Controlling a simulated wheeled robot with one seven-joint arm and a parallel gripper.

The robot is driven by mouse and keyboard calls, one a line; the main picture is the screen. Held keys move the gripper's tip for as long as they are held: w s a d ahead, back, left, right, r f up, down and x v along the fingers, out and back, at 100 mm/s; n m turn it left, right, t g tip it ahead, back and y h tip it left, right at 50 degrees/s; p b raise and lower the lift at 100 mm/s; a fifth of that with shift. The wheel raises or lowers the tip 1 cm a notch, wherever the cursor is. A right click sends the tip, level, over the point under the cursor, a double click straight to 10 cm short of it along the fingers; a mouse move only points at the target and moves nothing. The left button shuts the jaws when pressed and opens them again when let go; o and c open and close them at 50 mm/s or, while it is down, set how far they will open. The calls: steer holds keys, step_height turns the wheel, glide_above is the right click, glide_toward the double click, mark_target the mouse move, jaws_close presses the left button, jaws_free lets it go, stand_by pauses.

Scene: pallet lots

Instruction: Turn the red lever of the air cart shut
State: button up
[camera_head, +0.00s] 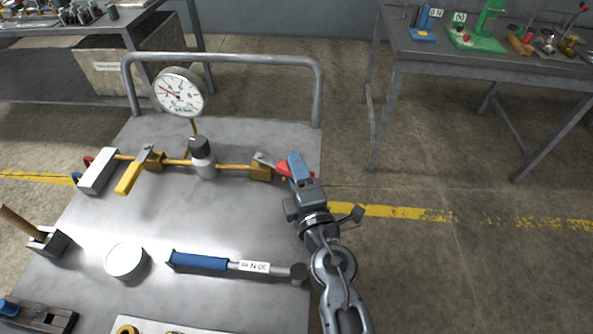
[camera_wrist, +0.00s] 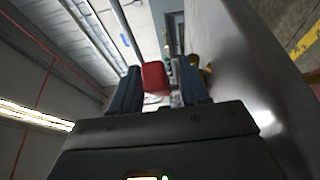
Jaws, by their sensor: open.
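The air cart (camera_head: 225,215) is a grey metal table top with a brass pipe line across it. The red lever (camera_head: 283,169) is at the right end of that line, by a brass valve (camera_head: 261,172), partly hidden by my gripper. My gripper (camera_head: 291,163) is at the cart's right edge, at the red lever. In the wrist view the red lever's end (camera_wrist: 155,77) shows between the two open fingers (camera_wrist: 158,88), closer to the left finger. I cannot tell whether either finger touches it.
A yellow lever (camera_head: 128,178), a pressure gauge (camera_head: 179,93) and a grey cylinder (camera_head: 203,158) stand along the pipe. A blue-handled torque wrench (camera_head: 200,261) and a white round lid (camera_head: 125,260) lie nearer. A tube rail (camera_head: 222,57) rises behind.

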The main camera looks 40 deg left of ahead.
steer(key=shift+p+v, duration=0.8)
steer(key=shift+v, duration=3.05)
steer(key=shift+c, duration=0.3)
